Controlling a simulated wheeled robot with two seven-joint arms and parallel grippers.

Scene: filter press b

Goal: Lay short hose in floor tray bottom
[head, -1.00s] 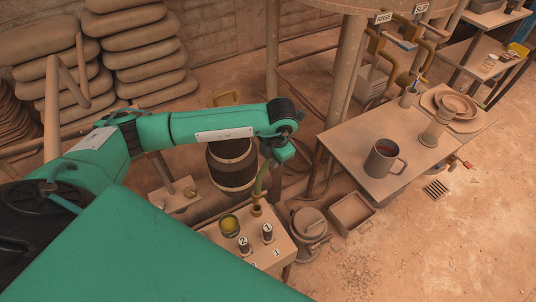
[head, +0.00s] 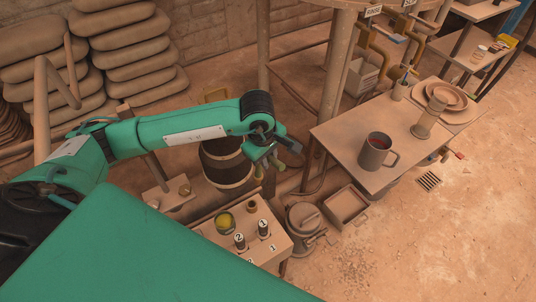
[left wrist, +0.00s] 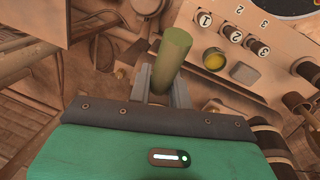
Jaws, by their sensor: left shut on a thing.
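My left gripper (head: 273,158) is shut on a short green hose (head: 283,171) and holds it in the air above the bench, near the dark barrel. The hose also shows in the left wrist view (left wrist: 173,50), standing out from between the fingers (left wrist: 163,88). Part of it is hidden by the fingers. The floor tray (head: 346,207) is a shallow rectangular box on the ground, to the right of and below the gripper. Its inside looks empty. My right gripper is not in view.
A small bench (head: 262,250) carries numbered plugs, a yellow-filled cup (head: 225,221) and a round socket (head: 251,207). A lidded pot (head: 304,217) stands left of the tray. A table (head: 365,135) with a mug (head: 376,152) overhangs behind it. Open floor lies to the right.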

